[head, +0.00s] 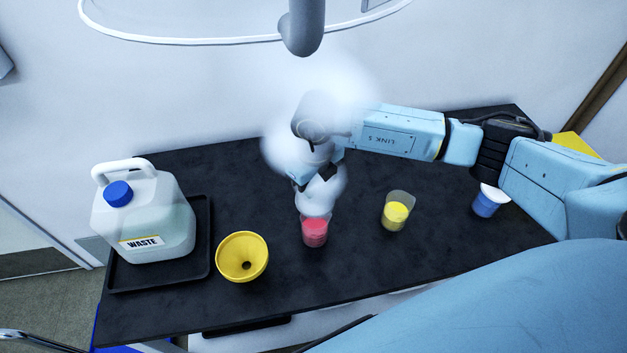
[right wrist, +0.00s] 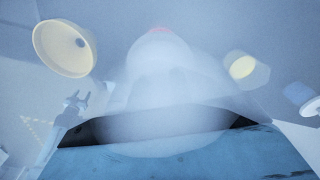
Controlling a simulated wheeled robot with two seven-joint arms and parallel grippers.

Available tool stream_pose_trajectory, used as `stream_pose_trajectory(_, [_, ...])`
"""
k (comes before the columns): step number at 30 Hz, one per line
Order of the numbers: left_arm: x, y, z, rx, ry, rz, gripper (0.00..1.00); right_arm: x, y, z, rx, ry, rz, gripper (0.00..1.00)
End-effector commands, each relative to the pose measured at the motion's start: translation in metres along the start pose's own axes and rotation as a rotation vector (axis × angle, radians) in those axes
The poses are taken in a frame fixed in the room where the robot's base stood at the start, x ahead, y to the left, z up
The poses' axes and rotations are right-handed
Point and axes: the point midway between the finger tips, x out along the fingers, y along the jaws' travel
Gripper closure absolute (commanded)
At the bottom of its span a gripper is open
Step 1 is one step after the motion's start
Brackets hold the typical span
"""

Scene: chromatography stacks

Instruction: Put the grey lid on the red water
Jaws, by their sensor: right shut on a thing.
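The beaker of red water (head: 315,232) stands uncovered on the black bench top, with white vapour over it. My right gripper (head: 316,180) is just above and behind it, wrapped in vapour. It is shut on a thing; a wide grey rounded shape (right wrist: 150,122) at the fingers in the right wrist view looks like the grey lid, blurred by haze. In that view only a faint red patch of the water (right wrist: 160,29) shows.
A yellow funnel (head: 242,257) stands left of the red beaker. A white waste jug (head: 150,220) sits in a black tray (head: 205,262). A beaker of yellow liquid (head: 396,215) and a blue one with a white top (head: 487,203) stand to the right. A grey nozzle (head: 303,30) hangs overhead.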

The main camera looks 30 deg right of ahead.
Motion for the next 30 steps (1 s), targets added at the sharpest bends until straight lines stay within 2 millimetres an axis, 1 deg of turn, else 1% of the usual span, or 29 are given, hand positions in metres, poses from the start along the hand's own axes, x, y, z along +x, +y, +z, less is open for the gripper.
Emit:
stream_pose_trajectory(12, [0.027, 0.000, 0.002, 0.000, 0.000, 0.000, 0.45, 0.037, 0.000, -0.001, -0.002, 0.002, 0.000, 1.00])
stream_pose_trajectory(15, [0.031, 0.001, 0.002, 0.000, 0.000, 0.000, 0.45, 0.043, 0.000, -0.001, -0.003, 0.002, 0.001, 1.00])
stream_pose_trajectory(19, [0.034, 0.001, 0.002, 0.000, 0.000, 0.000, 0.45, 0.047, 0.000, -0.001, -0.003, 0.001, 0.001, 1.00])
stream_pose_trajectory(30, [0.034, 0.001, 0.002, 0.000, 0.000, 0.000, 0.45, 0.046, 0.000, 0.000, -0.003, 0.001, 0.000, 1.00])
